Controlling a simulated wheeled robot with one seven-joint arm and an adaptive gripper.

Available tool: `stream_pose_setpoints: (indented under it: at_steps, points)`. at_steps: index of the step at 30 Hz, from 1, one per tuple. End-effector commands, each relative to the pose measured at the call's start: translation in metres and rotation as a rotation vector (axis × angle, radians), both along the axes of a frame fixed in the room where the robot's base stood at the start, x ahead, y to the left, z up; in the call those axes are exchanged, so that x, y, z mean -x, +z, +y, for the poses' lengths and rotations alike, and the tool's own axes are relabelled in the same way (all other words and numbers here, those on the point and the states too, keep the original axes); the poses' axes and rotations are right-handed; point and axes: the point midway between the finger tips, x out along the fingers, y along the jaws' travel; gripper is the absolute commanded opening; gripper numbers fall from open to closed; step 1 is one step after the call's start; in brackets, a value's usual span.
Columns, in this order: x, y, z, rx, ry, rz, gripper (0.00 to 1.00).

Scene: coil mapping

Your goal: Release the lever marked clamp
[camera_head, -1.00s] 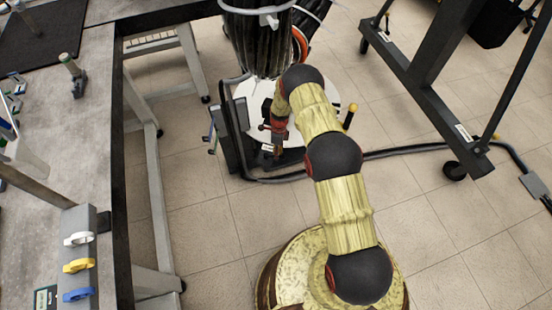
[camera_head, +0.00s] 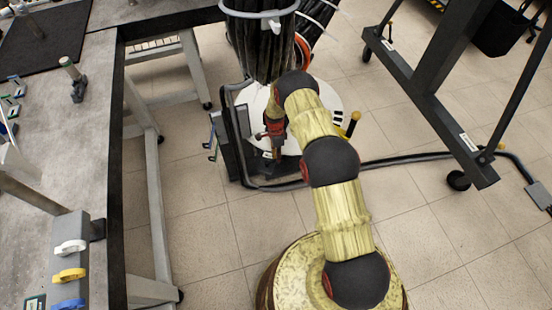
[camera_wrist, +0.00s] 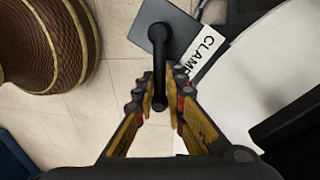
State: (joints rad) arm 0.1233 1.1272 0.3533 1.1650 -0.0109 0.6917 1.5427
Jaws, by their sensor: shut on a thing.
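In the wrist view the clamp lever (camera_wrist: 159,65) is a black bar with a round pivot on a dark square plate. A white label (camera_wrist: 203,52) reading CLAMP lies beside it, its last letter partly covered. My gripper (camera_wrist: 161,103) is shut on the free end of the lever, one finger on each side. In the head view my gripper (camera_head: 273,140) is low beside the white round base (camera_head: 258,103) of the cable stand. The lever itself is too small to make out there.
A bundle of black cables (camera_head: 262,48) rises behind my gripper. A black hose (camera_head: 400,160) runs along the floor to the right. A grey workbench (camera_head: 75,140) is at left, a dark wheeled frame (camera_head: 430,95) at right.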

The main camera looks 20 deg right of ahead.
Motion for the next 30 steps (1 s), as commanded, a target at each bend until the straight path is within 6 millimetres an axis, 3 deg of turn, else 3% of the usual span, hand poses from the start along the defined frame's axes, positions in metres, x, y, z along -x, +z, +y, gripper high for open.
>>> stream_pose_setpoints:
  at_steps: [9,10,19,30]
  points:
    - [-0.0062,0.0028,-0.0035,0.004,-0.002,-0.014,0.00]
    - [-0.0062,0.0029,-0.0035,0.004,-0.002,-0.014,0.13]
    - [-0.0037,0.0017,-0.0017,0.002,-0.001,-0.008,0.30]
    - [-0.0016,0.0011,0.0044,0.001,-0.017,-0.003,0.30]
